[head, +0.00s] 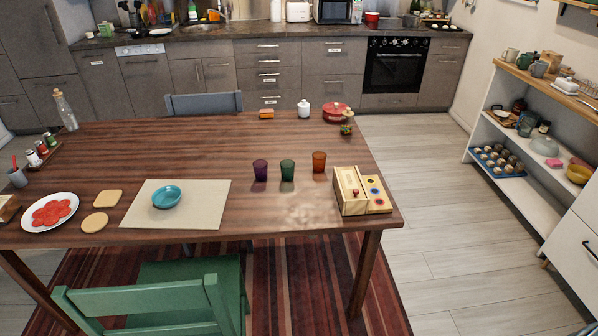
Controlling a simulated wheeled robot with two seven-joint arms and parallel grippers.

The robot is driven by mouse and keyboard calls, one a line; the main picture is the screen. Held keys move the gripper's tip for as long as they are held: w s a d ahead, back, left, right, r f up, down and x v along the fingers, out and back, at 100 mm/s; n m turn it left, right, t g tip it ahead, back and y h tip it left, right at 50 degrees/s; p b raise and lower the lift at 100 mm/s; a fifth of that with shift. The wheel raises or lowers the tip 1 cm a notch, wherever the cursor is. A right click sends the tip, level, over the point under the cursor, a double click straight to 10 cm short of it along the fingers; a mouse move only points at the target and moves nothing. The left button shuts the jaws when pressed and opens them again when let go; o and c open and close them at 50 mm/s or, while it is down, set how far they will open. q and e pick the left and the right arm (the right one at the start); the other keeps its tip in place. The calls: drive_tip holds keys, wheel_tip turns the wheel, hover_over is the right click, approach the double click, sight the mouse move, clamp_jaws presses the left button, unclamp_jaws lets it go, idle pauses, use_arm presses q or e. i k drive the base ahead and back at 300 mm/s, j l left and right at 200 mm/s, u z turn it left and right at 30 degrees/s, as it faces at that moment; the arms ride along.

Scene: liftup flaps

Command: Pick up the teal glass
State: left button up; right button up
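The teal glass (287,170) stands upright on the wooden table (210,145), right of the table's middle. A purple glass (260,170) stands close to its left and an orange-brown glass (319,162) to its right. The three stand apart in a row. Neither of my grippers shows in the head view.
A wooden box (351,191) with a coloured panel stands right of the glasses. A beige placemat (211,205) with a teal bowl (166,197) lies to their left. A green chair (150,305) stands at the near side. Table space in front of the glasses is clear.

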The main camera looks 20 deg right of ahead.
sight(287, 166)
drive_tip(key=i+l+z, duration=0.1)
drive_tip(key=z, duration=0.35)
drive_tip(key=i+z, duration=0.2)
drive_tip(key=z, duration=0.3)
drive_tip(key=i+z, duration=0.2)
drive_tip(key=z, duration=0.25)
